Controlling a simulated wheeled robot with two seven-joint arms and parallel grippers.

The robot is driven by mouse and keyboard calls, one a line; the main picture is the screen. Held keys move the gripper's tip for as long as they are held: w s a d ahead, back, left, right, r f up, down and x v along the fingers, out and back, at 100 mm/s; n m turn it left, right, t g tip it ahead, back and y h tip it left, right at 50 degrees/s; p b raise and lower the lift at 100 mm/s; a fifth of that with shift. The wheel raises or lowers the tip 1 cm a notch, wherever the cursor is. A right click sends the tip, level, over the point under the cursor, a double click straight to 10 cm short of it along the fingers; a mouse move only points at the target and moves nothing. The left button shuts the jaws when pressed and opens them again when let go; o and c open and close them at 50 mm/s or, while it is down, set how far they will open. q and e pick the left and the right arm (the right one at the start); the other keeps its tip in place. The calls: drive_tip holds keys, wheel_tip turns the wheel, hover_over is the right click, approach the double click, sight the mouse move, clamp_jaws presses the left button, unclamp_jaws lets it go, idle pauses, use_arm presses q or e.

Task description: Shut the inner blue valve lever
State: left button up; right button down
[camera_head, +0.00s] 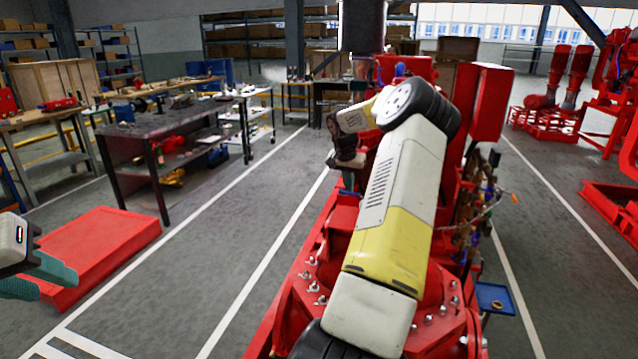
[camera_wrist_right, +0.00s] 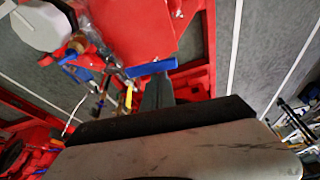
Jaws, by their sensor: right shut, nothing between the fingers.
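In the right wrist view, a blue lever (camera_wrist_right: 150,67) lies across the tips of my right gripper (camera_wrist_right: 157,78), in front of a red panel. The grey fingers are together with nothing between them; I cannot tell whether they touch the lever. Smaller blue handles (camera_wrist_right: 68,58) show further left by the pipework. I cannot tell which blue piece is the inner lever. In the head view my right gripper (camera_head: 348,186) points down beside the red pumpset (camera_head: 430,300), and my arm hides much of the machine. My left gripper (camera_head: 58,284), with teal fingers, is open and empty at the left edge.
A yellow handle (camera_wrist_right: 129,95) and thin pipes are close left of the right gripper. A red platform (camera_head: 95,245) lies on the floor at left, and a dark workbench (camera_head: 165,125) stands behind it.

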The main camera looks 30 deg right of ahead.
drive_tip(key=shift+s+a+n, duration=0.15)
drive_tip(key=shift+a+n, duration=0.15)
drive_tip(key=shift+a, duration=0.1)
drive_tip(key=shift+s+a, duration=0.15)
drive_tip(key=shift+s, duration=0.1)
drive_tip(key=shift+a, duration=0.1)
drive_tip(key=v, duration=0.7)
drive_tip(key=shift+r, duration=0.4)
drive_tip(key=shift+s, duration=0.15)
